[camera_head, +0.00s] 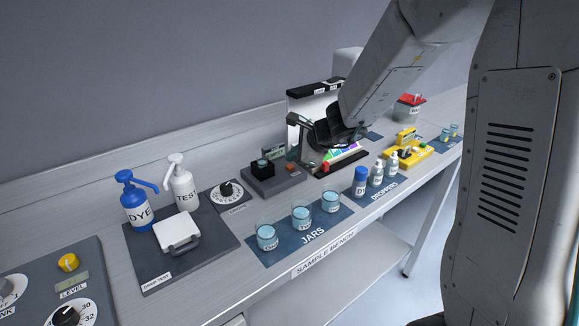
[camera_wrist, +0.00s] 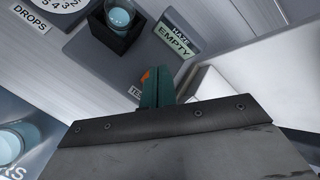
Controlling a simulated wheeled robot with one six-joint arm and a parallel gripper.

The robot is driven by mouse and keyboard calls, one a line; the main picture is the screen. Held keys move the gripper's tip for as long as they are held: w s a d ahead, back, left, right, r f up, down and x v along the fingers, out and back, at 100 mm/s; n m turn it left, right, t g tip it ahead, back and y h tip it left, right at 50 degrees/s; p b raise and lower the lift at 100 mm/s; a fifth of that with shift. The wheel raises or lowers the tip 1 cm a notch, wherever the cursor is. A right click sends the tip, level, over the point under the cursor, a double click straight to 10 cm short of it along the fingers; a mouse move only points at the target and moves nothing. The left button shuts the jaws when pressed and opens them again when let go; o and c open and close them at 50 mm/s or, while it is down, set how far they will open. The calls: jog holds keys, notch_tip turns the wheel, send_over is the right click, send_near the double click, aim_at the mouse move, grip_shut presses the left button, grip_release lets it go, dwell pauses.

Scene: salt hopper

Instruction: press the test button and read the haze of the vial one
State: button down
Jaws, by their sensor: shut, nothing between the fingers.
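The haze meter is a dark grey block (camera_head: 283,182) on the bench, also seen in the wrist view. Its black holder (camera_wrist: 104,36) has a round glass with pale blue liquid (camera_wrist: 118,17) in it. The display (camera_wrist: 174,38) beside the holder reads "HAZE EMPTY". The orange test button (camera_wrist: 146,76) lies by a partly hidden label (camera_wrist: 136,92). My gripper (camera_wrist: 168,72) is shut and empty, its teal fingers right beside the button and covering part of it. I cannot tell whether they touch it. In the head view my gripper (camera_head: 293,156) is over the meter's right end.
Several jars (camera_head: 301,215) stand on a blue mat in front. A dial (camera_head: 227,191) labelled DROPS is to the left, with TEST (camera_head: 182,186) and DYE (camera_head: 136,205) pump bottles beyond. A lit panel (camera_head: 343,156), droppers (camera_head: 377,174) and a yellow device (camera_head: 407,155) are to the right.

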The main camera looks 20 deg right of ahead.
aim_at(293, 171)
jog(key=shift+f, duration=0.4)
jog(key=shift+f, duration=0.55)
dwell(0.7)
jog(key=shift+r, duration=0.95)
notch_tip(293, 171, up, 5)
jog(key=shift+r, duration=0.1)
dwell(0.5)
dwell(0.6)
